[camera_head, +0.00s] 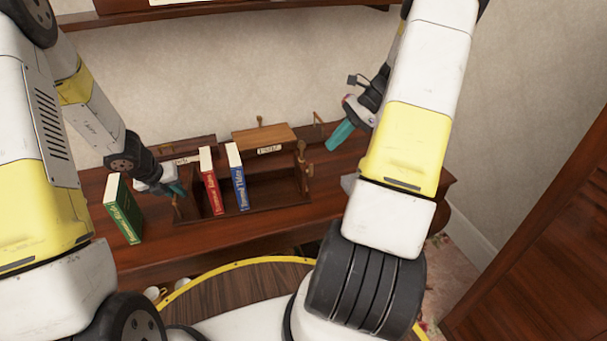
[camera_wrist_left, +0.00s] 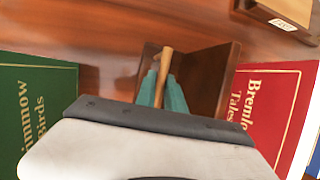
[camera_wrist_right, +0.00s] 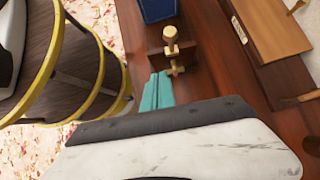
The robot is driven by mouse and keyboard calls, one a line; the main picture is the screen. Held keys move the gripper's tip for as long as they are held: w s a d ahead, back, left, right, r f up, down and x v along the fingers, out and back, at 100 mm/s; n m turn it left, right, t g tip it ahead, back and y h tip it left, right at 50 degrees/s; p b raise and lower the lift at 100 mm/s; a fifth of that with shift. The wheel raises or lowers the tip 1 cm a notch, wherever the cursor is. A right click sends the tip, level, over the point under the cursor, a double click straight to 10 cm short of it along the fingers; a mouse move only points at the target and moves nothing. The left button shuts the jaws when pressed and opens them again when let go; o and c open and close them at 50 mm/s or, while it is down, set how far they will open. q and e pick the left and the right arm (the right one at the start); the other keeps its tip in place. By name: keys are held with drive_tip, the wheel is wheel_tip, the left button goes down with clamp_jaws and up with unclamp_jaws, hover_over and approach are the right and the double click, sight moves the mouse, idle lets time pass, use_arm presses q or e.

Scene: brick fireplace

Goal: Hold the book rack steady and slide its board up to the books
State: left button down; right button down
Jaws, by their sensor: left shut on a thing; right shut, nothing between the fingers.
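The dark wooden book rack (camera_head: 265,209) stands on the wooden top by the wall. A red book (camera_head: 210,182) and a blue book (camera_head: 238,178) stand in it, toward its left end. The board (camera_head: 301,178) with pale wooden pegs is at the rack's right, with a gap between it and the blue book. My left gripper (camera_head: 178,189) is shut on a wooden rod (camera_wrist_left: 165,64) at the rack's left end panel (camera_wrist_left: 208,82). My right gripper (camera_head: 340,133) is shut and empty, raised right of the board. The right wrist view also shows the pegged board (camera_wrist_right: 157,57) and blue book (camera_wrist_right: 158,9).
A green book (camera_head: 123,209) stands left of the rack, outside it. A wooden box with a label (camera_head: 264,138) stands behind the rack. The wall rises close behind.

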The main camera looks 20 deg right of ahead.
sight(300, 166)
drive_tip(key=x, duration=0.9)
drive_tip(key=shift+a, duration=0.15)
idle(1.9)
drive_tip(key=shift+w+a, duration=0.15)
drive_tip(key=shift+a, duration=1.9)
drive_tip(key=shift+w+a, duration=0.15)
drive_tip(key=shift+a, duration=0.8)
drive_tip(key=shift+w+a, duration=0.1)
drive_tip(key=shift+a, duration=0.85)
drive_tip(key=shift+w+a, duration=0.15)
drive_tip(key=shift+a, duration=1.95)
